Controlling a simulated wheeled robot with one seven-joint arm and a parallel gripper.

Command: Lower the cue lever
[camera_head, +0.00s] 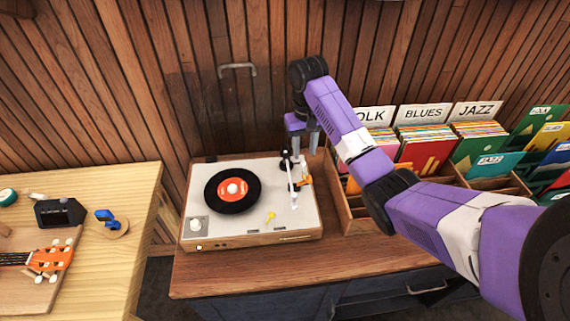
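The turntable (215,235) has a pale top and wooden sides and stands on the cabinet. A black record with an orange label (234,189) lies on its platter. The tonearm (292,185) runs along the right side of the deck. A small orange lever (304,181) sits beside the tonearm's rear part; it looks like the cue lever, but its exact tilt is too small to tell. A small yellow part (270,217) is nearer the front. My gripper (304,148) points down above the deck's back right corner, behind the orange lever. Its fingers look apart and empty.
Wooden record bins (355,215) with FOLK, BLUES and JAZZ signs stand close to the turntable's right. A pale wooden table (120,180) with a ukulele (48,262) is at left. The slatted wall is close behind. The cabinet top (270,268) in front is clear.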

